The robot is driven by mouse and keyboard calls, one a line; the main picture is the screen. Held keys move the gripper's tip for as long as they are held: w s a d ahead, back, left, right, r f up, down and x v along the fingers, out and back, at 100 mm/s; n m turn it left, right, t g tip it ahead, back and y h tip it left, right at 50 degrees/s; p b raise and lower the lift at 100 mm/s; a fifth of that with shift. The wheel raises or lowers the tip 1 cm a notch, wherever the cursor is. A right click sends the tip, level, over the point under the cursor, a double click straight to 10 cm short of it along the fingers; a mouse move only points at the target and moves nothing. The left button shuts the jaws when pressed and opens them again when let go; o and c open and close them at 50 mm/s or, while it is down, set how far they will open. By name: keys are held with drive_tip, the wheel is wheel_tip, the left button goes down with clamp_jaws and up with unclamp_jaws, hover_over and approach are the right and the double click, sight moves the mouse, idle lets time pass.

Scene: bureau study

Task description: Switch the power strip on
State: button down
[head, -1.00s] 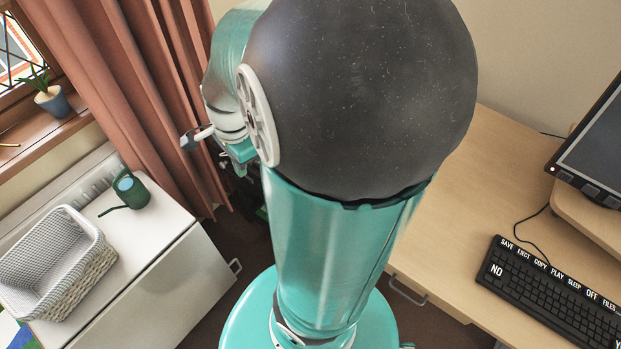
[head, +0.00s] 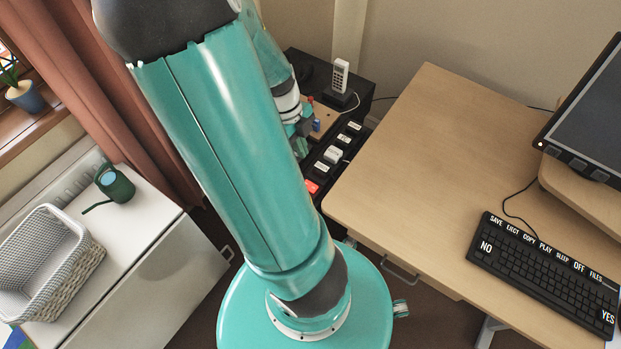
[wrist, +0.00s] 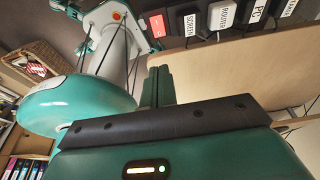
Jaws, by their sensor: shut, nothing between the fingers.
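The black power strip (head: 321,171) lies in the gap between the dark cabinet and the desk in the head view. Its red switch (head: 311,187) is at the near end. In the wrist view the red switch (wrist: 157,25) shows at the top, beside plugs labelled SCREEN (wrist: 190,24), ROUTER (wrist: 224,17) and PC. I cannot tell the switch's position. My gripper (wrist: 158,88) is shut and empty in the wrist view, with its fingers apart from the switch in the picture. In the head view my gripper (head: 301,143) is partly hidden by my arm, left of the strip.
A dark cabinet (head: 354,98) with a white phone (head: 340,76) stands behind the strip. A wooden board (head: 322,116) with red and blue parts lies beside it. The desk (head: 430,160) borders the right, holding a keyboard (head: 545,268). A white cabinet (head: 165,250) stands left.

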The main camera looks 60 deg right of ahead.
sight(309, 185)
drive_tip(key=x, duration=0.4)
drive_tip(key=w+x, duration=0.1)
drive_tip(key=x, duration=0.9)
drive_tip(key=shift+w+d+f, duration=0.15)
drive_tip(key=shift+w+d, duration=0.05)
drive_tip(key=shift+s+f, duration=0.1)
drive_tip(key=shift+f, duration=0.1)
drive_tip(key=shift+w+d, duration=0.1)
drive_tip(key=shift+w, duration=0.8)
drive_tip(key=shift+r, duration=0.1)
drive_tip(key=shift+s+r, duration=0.1)
